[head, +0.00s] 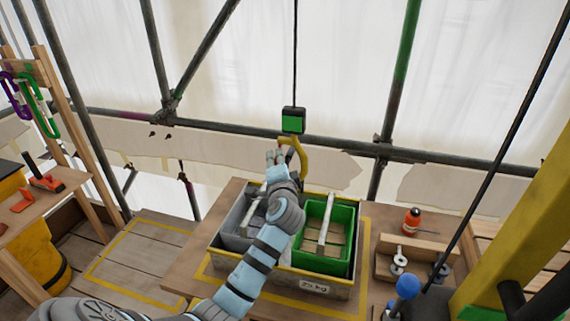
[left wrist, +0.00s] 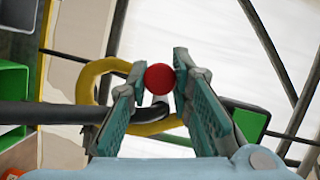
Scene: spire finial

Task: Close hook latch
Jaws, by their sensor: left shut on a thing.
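The yellow hook (head: 302,160) hangs below a black-and-green block (head: 293,121) on a cable, over the back of the yellow crate. In the left wrist view, the hook (left wrist: 88,82) curves behind my fingers. A red ball knob (left wrist: 159,78) sits between the fingertips. My left gripper (head: 276,156) is at the hook's left side, and in the left wrist view the gripper (left wrist: 161,80) is shut on the red knob. The latch itself is mostly hidden behind my fingers, so I cannot tell its position. My right gripper is not in view.
The yellow crate (head: 305,284) holds a grey bin (head: 236,232) and a green bin (head: 340,262), both with handles. A scaffold rail (head: 345,144) crosses behind the hook. An orange bottle (head: 411,221) and a wooden holder (head: 422,249) stand to the right.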

